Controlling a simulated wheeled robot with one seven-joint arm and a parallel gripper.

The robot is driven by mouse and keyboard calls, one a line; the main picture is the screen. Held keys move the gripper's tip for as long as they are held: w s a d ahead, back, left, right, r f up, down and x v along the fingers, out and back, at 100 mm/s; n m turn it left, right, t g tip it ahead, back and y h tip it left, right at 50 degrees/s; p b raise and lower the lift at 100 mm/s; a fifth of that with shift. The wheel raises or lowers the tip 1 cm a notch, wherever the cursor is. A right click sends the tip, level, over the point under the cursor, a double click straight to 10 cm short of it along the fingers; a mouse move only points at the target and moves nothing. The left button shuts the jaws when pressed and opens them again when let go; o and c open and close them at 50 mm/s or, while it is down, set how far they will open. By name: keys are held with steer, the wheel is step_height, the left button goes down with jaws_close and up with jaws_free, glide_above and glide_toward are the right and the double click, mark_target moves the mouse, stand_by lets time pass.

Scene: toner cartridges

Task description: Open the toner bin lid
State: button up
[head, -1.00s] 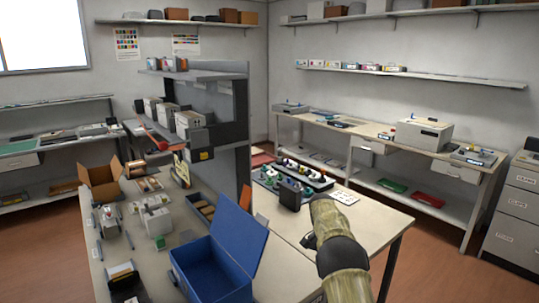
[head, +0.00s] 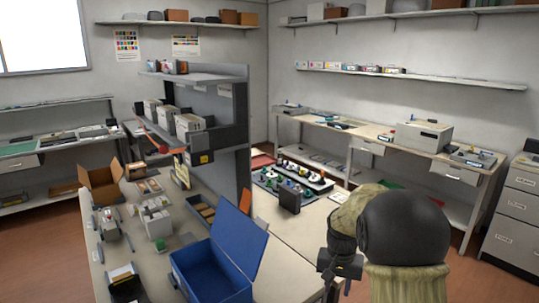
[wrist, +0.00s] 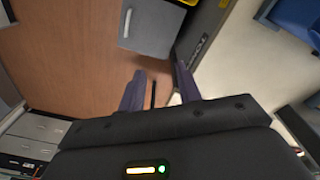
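A blue box (head: 195,270) stands at the front of the workbench with its hinged lid (head: 240,238) raised. Part of a blue thing (wrist: 298,14) shows at the top right of the wrist view. A grey box-like thing (wrist: 148,28) is at the top of the wrist view, beyond my fingers, with a dark lettered panel (wrist: 205,38) beside it. I cannot tell for sure which is the toner bin. My gripper (wrist: 158,76) has its fingers apart with nothing held between them. In the head view my gripper (head: 332,280) is right of the blue box, beyond the bench's edge, partly hidden.
The bench (head: 285,227) holds a dark upright block (head: 289,197), a tray of small coloured items (head: 290,178) and an open cardboard box (head: 100,185). A shelf unit (head: 225,120) rises behind. Drawer cabinets (head: 512,215) stand at the right. Brown floor (wrist: 75,60) is clear below my gripper.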

steer(key=s+a+n+t, duration=0.1)
steer(key=s+n, duration=0.1)
steer(key=s, duration=0.8)
steer(key=s+a+n+t, duration=0.1)
steer(key=s+n, duration=0.1)
steer(key=s, duration=0.8)
steer(key=shift+a+r+p, duration=0.3)
steer(key=shift+r+p, duration=0.15)
steer(key=shift+w+f, duration=0.1)
jaws_close()
steer(key=w+d+f+m+g+y+b, duration=0.1)
steer(key=d+f+m+y+b, duration=0.3)
steer(key=f+b, duration=0.5)
steer(key=w+d+f+m+y+b, duration=0.1)
steer(key=d+f+m+y+b, duration=0.3)
steer(key=f, duration=0.9)
steer(key=d+f+m+g+y+b, duration=0.1)
steer(key=f+m+y+b, duration=0.2)
steer(key=f+m+b, duration=0.7)
steer(key=w+d+f+m+t+y+b, duration=0.1)
steer(key=w+d+f+m+t+b, duration=0.2)
steer(key=d+f+m+t+b, duration=0.6)
steer(key=d+f+m+t, duration=0.1)
steer(key=d+f+t, duration=0.3)
steer(key=d+t, duration=0.2)
steer(key=shift+d+m+t+y+b, duration=0.3)
steer(key=shift+d+t+b, duration=0.1)
steer(key=shift+d, duration=0.05)
steer(key=shift+w, duration=0.1)
